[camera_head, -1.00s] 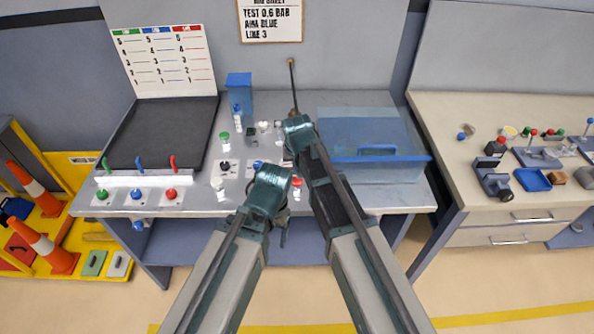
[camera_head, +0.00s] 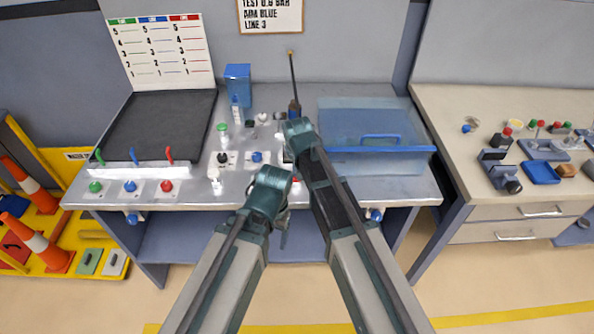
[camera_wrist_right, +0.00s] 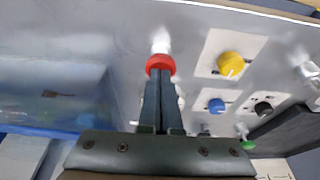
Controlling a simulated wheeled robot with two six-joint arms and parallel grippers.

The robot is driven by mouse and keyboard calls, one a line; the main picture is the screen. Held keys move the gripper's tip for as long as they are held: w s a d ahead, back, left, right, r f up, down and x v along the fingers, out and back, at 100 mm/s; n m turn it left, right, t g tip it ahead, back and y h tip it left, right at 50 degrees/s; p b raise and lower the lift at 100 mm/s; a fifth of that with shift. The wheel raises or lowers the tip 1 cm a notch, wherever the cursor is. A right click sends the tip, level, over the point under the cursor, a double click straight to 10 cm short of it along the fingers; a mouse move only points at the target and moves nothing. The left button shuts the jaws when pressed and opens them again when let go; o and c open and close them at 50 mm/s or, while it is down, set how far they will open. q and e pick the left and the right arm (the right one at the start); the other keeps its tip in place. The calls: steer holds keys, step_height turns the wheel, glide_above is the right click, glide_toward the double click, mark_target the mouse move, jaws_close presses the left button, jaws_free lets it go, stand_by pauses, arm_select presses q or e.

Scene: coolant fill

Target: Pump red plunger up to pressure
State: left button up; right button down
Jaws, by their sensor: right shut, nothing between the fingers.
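The red plunger (camera_wrist_right: 160,64) shows in the right wrist view as a round red cap with a white shaft end beyond it. My right gripper (camera_wrist_right: 160,80) is shut and empty, its fingertips at the cap's near edge; I cannot tell whether they touch. In the head view my right arm hides its own fingers, and only a bit of red shows between the arms. My left gripper (camera_head: 283,232) is mostly hidden behind its wrist, low at the bench's front; its jaws cannot be made out.
Yellow (camera_wrist_right: 231,65), blue (camera_wrist_right: 217,105) and black (camera_wrist_right: 263,109) knobs sit beside the plunger. A clear blue bin (camera_head: 375,163) stands right of my right arm. A black tray (camera_head: 160,125) and three coloured levers are at the left. A second bench (camera_head: 450,120) stands at right.

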steer(key=shift+s+f, duration=0.1)
stand_by(0.3)
steer(key=shift+r+p, duration=0.7)
steer(key=shift+p, duration=0.2)
steer(key=w+p+v, duration=0.1)
steer(key=p+v, duration=1.1)
steer(key=shift+r, duration=0.4)
steer(key=shift+r, duration=0.1)
step_height(320, 180, up, 3)
steer(key=p, duration=0.3)
steer(key=shift+f, duration=0.25)
steer(key=shift+f, duration=0.1)
